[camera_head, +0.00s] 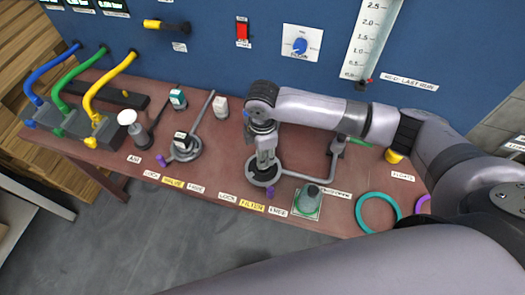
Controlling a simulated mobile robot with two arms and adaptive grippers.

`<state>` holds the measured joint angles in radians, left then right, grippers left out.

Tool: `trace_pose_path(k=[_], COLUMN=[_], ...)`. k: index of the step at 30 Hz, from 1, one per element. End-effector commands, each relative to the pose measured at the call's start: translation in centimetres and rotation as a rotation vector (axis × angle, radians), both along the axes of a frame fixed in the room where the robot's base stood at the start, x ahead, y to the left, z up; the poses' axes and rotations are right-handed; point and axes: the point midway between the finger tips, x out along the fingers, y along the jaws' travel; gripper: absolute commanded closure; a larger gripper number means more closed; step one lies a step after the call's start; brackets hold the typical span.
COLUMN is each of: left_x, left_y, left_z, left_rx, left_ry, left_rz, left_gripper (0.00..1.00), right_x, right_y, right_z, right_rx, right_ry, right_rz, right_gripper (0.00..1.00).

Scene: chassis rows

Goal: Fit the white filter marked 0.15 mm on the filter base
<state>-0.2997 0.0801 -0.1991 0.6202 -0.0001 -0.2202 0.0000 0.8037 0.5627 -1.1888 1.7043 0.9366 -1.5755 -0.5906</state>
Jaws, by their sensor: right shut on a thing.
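My right gripper (264,160) points down over the round dark filter base (262,182), behind the yellow "FILTER" label. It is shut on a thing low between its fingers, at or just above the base. The fingers mostly hide that thing, so I cannot read a marking or tell whether it is seated. A small white block (221,107) stands to the left behind the gripper; its marking is too small to read. A block with a teal side (178,98) stands farther left. My left gripper is not in view.
A round valve base (185,150) with a block on it stands left. Blue, green and yellow hoses (107,80) run at the far left. A grey-green piece (311,195) and a teal ring (378,212) lie right of the filter base. The blue panel (210,60) bounds the back.

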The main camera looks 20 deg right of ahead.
Motion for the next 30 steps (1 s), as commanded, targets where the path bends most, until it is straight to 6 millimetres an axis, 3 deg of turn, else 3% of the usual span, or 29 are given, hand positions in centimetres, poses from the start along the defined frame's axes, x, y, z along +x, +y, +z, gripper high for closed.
trace_pose_path(k=[21, 22, 30], left_x=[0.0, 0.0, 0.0], left_y=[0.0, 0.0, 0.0], left_z=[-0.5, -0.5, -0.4], left_rx=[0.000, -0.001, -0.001], left_ry=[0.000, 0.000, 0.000], left_rz=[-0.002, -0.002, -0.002], left_gripper=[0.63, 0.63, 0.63], right_x=[0.0, 0.0, 0.0], right_y=[0.0, 0.0, 0.0], right_z=[-2.2, -2.2, -2.2], right_rx=[0.000, 0.000, 0.000], right_ry=[0.000, 0.000, -0.001], right_rz=[0.001, 0.001, 0.001], right_gripper=[0.96, 0.68, 0.50])
